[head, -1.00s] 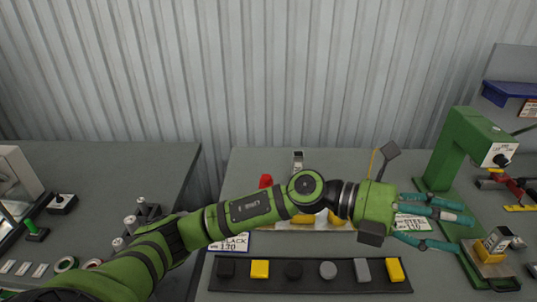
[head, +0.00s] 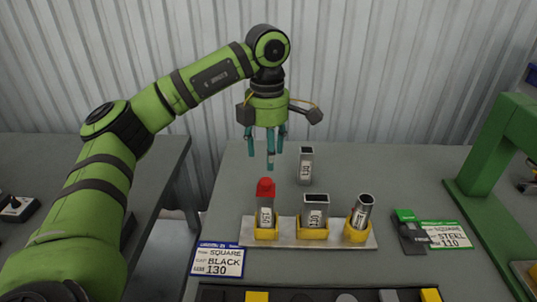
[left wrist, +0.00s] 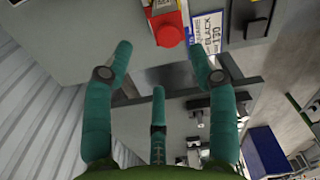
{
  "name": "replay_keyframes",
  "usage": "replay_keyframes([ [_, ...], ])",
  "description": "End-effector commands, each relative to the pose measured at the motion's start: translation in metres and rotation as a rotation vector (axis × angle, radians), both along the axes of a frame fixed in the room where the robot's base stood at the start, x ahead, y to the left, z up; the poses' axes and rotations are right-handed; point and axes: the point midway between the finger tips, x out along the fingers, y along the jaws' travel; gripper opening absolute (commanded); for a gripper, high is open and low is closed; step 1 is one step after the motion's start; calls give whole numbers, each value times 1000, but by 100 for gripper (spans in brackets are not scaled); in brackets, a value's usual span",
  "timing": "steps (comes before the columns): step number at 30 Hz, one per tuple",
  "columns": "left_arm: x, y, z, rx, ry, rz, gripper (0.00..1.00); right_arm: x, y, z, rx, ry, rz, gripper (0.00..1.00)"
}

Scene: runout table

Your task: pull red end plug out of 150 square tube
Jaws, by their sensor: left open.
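The red end plug (head: 265,187) sits in the top of a square metal tube (head: 265,213), which stands upright in the left yellow holder of a pale rack. The label on this tube looks like 150 but is small. In the left wrist view the red plug (left wrist: 168,30) shows at the top, beyond the fingertips. My left gripper (head: 268,150) points down above and slightly behind the plug, its teal fingers spread and empty, apart from the plug. The left wrist view also shows the open fingers (left wrist: 160,70). My right gripper is not in view.
A wide tube (head: 316,211) and a round tube (head: 360,212) stand in the other holders of the rack (head: 290,240). Another square tube (head: 306,165) stands behind. A green press (head: 490,160) stands at right.

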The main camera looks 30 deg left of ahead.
Motion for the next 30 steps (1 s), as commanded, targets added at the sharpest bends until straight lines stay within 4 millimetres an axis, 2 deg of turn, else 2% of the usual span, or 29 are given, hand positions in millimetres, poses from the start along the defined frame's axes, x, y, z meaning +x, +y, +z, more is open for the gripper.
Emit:
replay_keyframes([
  [2, 0, 0, -6, 0, 0, -1, 58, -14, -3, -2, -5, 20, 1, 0],
  [6, -1, 0, -20, -1, 4, -1, 58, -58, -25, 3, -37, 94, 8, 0],
  [10, -1, 0, -40, -1, 4, 0, 58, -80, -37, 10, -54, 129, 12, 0],
  [13, -1, -1, -53, -2, 2, -1, 58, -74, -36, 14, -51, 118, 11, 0],
  [18, -1, -1, -68, -1, 0, -1, 58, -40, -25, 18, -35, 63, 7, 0],
  [20, -1, -1, -70, -2, -1, -1, 58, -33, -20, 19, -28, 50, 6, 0],
  [27, -1, -1, -72, -3, -1, -1, 58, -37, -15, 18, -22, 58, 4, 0],
  [29, -1, -1, -72, -3, -1, -1, 38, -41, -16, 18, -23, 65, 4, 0],
  [30, -1, -1, -72, -3, -1, -1, 22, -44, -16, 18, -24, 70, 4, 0],
])
